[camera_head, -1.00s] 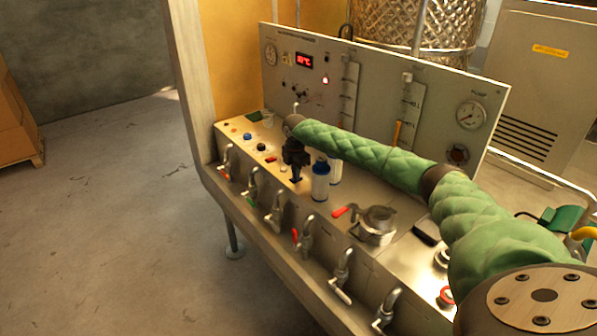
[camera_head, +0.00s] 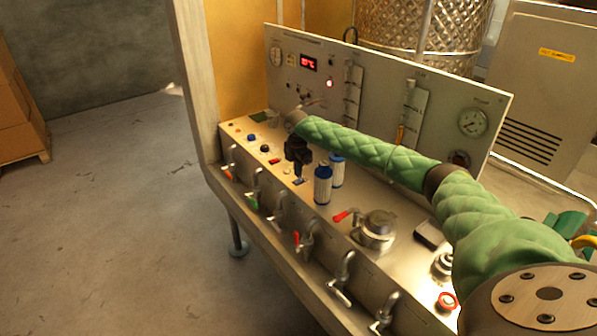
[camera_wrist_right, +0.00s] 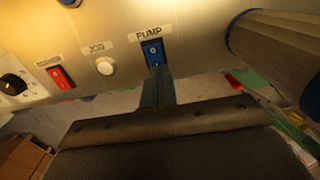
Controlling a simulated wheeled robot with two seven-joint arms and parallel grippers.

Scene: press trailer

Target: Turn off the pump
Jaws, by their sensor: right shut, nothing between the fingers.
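The pump switch (camera_wrist_right: 153,52) is a blue rocker under a "PUMP" label in the right wrist view. My right gripper (camera_wrist_right: 157,80) is shut and empty, its fingertips at the lower edge of the switch, touching it or very close. In the head view my right gripper (camera_head: 298,178) points down at the bench panel, left of two blue-and-white cylinders. A small blue patch shows at its tips there. The switch's exact tilt is hard to tell. My left gripper is out of view.
A white "JOG" button (camera_wrist_right: 106,66) and a red switch (camera_wrist_right: 61,77) sit left of the pump switch. A blue-and-white cylinder (camera_head: 323,184) stands close to my right gripper. A red-handled pot (camera_head: 376,230) and several taps line the bench.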

